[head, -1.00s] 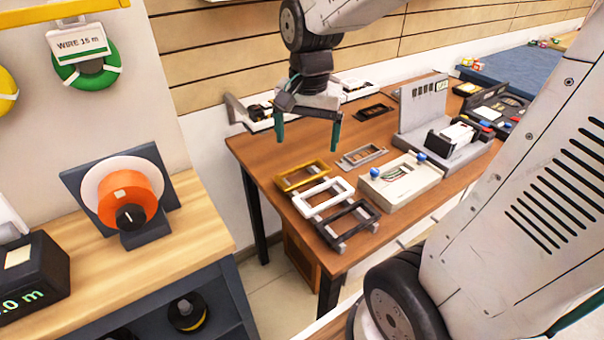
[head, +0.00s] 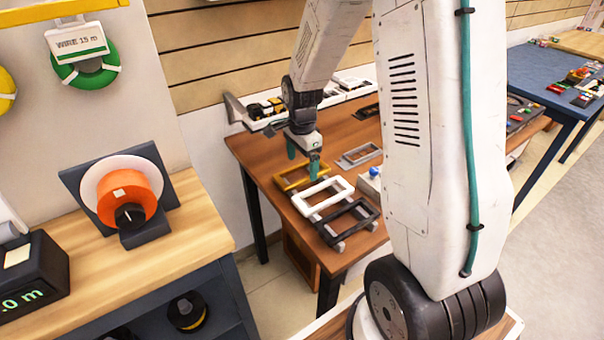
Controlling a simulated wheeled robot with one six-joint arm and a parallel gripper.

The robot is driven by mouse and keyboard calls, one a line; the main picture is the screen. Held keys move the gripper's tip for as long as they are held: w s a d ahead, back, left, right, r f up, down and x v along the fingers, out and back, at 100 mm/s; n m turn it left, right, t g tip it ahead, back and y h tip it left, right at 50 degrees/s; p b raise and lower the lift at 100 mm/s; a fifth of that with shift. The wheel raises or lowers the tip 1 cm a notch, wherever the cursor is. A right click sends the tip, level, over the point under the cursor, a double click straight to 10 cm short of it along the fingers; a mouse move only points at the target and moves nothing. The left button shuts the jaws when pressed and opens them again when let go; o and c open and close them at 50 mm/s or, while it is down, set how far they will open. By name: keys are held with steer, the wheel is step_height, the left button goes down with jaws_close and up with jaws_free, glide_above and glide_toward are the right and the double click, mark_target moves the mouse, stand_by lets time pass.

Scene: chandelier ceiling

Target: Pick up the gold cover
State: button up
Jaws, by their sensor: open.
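The gold cover (head: 284,184) is a flat rectangular frame lying near the left edge of the brown table (head: 244,149). My gripper (head: 303,164) has teal fingers and hangs pointing down over the far part of the gold cover. Its fingers are apart and nothing shows between them. The right finger overlaps the cover's right part in the picture; I cannot tell whether they touch. A white frame (head: 311,213) and a black frame (head: 334,236) lie in front of the gold one.
A grey frame (head: 359,155) lies to the right of the gold cover. A rack of small parts (head: 262,122) stands along the wall behind. My arm hides the table's right part. A wooden bench with an orange spool (head: 133,183) stands at left.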

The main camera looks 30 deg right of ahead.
step_height(320, 180, down, 2)
steer(key=shift+f, duration=0.1)
steer(key=c, duration=1.1)
steer(key=shift+o, duration=0.2)
